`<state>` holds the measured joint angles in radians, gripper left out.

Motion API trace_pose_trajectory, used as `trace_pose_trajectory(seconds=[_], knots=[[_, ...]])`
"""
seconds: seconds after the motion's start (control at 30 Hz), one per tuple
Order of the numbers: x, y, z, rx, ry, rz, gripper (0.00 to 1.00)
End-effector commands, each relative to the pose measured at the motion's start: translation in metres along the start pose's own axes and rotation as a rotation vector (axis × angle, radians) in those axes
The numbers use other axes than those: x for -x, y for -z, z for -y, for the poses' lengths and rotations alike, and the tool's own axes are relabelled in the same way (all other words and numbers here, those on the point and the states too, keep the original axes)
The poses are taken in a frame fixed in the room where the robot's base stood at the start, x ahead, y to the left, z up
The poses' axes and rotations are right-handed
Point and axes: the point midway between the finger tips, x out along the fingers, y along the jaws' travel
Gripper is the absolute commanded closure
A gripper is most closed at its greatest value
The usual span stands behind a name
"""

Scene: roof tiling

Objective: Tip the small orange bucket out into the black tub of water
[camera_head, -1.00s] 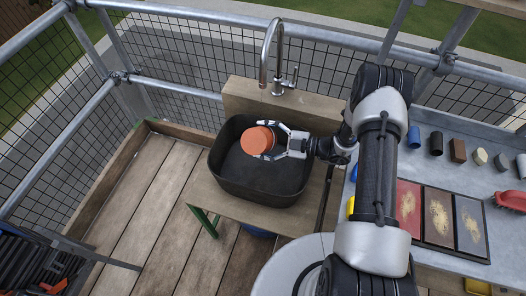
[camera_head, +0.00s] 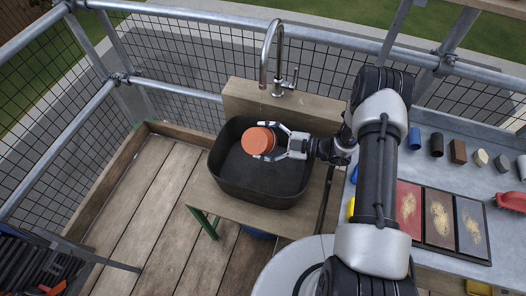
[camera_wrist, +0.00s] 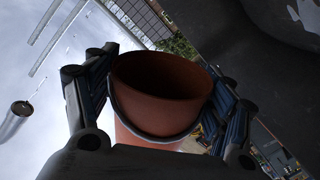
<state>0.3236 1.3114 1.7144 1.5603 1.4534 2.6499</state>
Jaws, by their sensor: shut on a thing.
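The small orange bucket (camera_head: 258,139) is held over the black tub (camera_head: 228,181), within its outline from above. Its closed base faces up towards the head camera, so it is tipped well over. The wrist view shows the bucket (camera_wrist: 163,90) with its dark, open mouth and a dark handle across it; I cannot see anything inside. My gripper (camera_head: 281,141) is shut on the bucket, reaching in from the right, with a finger on each side in the wrist view. The tub's inside looks dark; I cannot make out the water level.
A metal tap (camera_head: 274,58) rises behind the tub from a wooden block (camera_head: 238,96); its spout end (camera_wrist: 16,119) shows in the wrist view. A metal worktop (camera_head: 455,165) with colour samples stands to the right.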

Motion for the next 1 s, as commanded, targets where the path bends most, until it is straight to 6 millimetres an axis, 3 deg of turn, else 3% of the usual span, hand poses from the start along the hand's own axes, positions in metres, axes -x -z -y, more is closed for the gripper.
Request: trace_pose_trajectory(seconds=[0.2,0.57,1.0], knots=[[-0.001,0.018,0.007,0.316,0.000,0.064,0.49],[-0.002,0.020,0.012,0.433,-0.001,0.085,0.49],[-0.003,0.029,0.027,0.792,-0.002,0.156,0.49]])
